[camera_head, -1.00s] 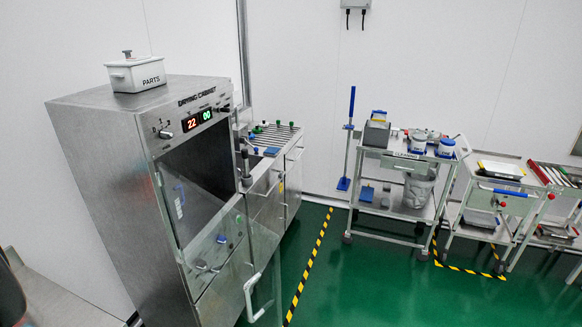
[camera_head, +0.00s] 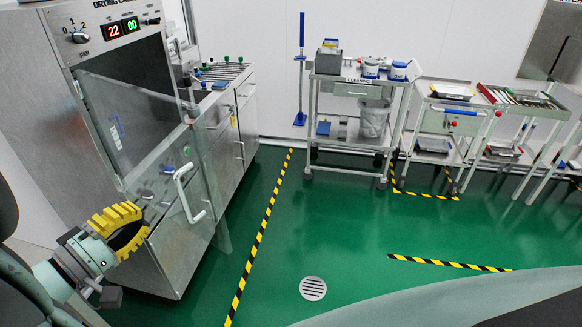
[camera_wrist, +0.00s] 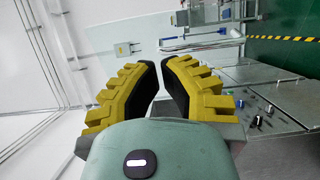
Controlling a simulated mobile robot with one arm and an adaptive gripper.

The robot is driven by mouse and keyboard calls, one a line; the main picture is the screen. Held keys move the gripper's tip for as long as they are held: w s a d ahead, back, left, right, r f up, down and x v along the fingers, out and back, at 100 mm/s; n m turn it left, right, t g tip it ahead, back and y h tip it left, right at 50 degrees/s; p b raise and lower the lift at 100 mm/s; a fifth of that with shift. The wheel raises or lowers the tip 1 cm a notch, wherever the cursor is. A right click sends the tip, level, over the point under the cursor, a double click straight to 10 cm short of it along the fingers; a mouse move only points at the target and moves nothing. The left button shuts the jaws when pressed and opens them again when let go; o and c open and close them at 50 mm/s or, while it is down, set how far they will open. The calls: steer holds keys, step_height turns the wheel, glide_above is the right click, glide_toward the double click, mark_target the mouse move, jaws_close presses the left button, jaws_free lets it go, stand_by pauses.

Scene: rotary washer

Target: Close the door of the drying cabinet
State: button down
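The drying cabinet (camera_head: 48,90) stands at the left in the head view. Its glass door (camera_head: 140,130) stands ajar, swung out from the left side of the opening, with a white handle (camera_head: 182,190) near its free edge. My gripper (camera_head: 146,217) is at the lower left, in front of the cabinet and left of the handle, apart from it. In the wrist view the two yellow fingers of my gripper (camera_wrist: 160,63) have black pads and a narrow gap between them, with nothing held. The cabinet's control panel with knobs (camera_wrist: 256,121) shows at the right there.
A steel counter (camera_head: 245,100) adjoins the cabinet on the right. A cleaning trolley (camera_head: 350,85) and other carts (camera_head: 440,100) stand along the back wall. The green floor (camera_head: 290,235) is clear in the middle, with striped tape and a round drain (camera_head: 313,288).

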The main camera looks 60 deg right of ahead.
mark_target(201, 171)
steer(key=d+p, duration=0.1)
steer(key=d, duration=0.3)
steer(key=d+p, duration=0.1)
steer(key=d, duration=0.3)
steer(key=d+p, duration=0.2)
steer(key=d, duration=0.2)
steer(key=shift+w+d+r, duration=0.15)
steer(key=shift+w+r, duration=0.05)
steer(key=shift+w, duration=0.05)
steer(key=shift+w+d+f, duration=0.1)
steer(key=shift+d+f, duration=0.1)
steer(key=shift+d, duration=0.6)
